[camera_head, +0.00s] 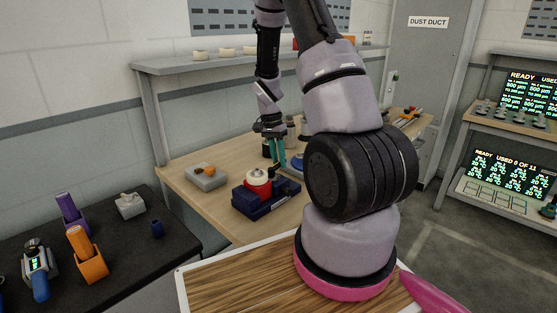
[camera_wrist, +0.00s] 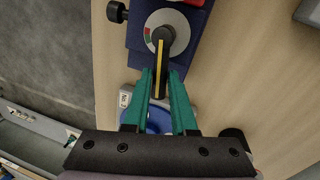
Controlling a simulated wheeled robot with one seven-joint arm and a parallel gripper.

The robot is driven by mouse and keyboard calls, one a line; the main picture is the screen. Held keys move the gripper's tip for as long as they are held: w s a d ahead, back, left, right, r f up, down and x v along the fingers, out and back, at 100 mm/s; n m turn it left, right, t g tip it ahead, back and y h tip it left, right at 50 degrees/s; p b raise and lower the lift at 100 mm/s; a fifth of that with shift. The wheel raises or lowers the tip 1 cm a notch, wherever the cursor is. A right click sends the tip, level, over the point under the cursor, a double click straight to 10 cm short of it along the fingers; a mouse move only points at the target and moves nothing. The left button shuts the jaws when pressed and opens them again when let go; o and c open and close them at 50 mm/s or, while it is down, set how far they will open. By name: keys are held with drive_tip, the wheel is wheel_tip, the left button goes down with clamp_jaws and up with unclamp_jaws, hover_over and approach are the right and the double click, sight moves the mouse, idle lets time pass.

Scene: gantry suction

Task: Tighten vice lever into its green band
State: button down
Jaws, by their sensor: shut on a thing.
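The vice is a dark blue block (camera_head: 262,205) on the wooden bench, also in the wrist view (camera_wrist: 141,62). On it in the wrist view is a grey round dial (camera_wrist: 183,35) with a small green band (camera_wrist: 148,31) and red beside it at its left edge. The black lever (camera_wrist: 161,62) with a yellow stripe runs from the dial's centre down between my fingers. My gripper (camera_wrist: 161,82) has green fingers, shut on the lever's outer end. In the head view my gripper (camera_head: 278,152) reaches down behind the vice; the lever cannot be made out there.
A red and cream cylinder (camera_head: 258,184) stands on the vice. A grey box with an orange top (camera_head: 206,176) sits to its left. A blue round thing (camera_wrist: 158,117) lies under my fingers, partly hidden. A dark table with holders (camera_head: 90,260) stands front left.

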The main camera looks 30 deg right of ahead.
drive_tip(key=m, duration=0.1)
drive_tip(key=s+m, duration=0.1)
drive_tip(key=m, duration=0.2)
drive_tip(key=shift+s+d+y, duration=0.3)
drive_tip(key=shift+d+y, duration=0.1)
drive_tip(key=shift+s+m+y, duration=0.2)
drive_tip(key=shift+s+m, duration=0.2)
drive_tip(key=shift+m, duration=0.7)
drive_tip(key=shift+s+m+y, duration=0.2)
drive_tip(key=shift+s+m, duration=0.2)
drive_tip(key=shift+m, duration=0.7)
drive_tip(key=c, duration=0.7)
unclamp_jaws()
drive_tip(key=shift+c, duration=0.2)
drive_tip(key=shift+s, duration=0.1)
drive_tip(key=shift+r, duration=0.1)
wheel_tip(320, 180, up, 10)
drive_tip(key=w, duration=0.2)
drive_tip(key=shift+d+r, duration=0.2)
drive_tip(key=shift+d, duration=0.05)
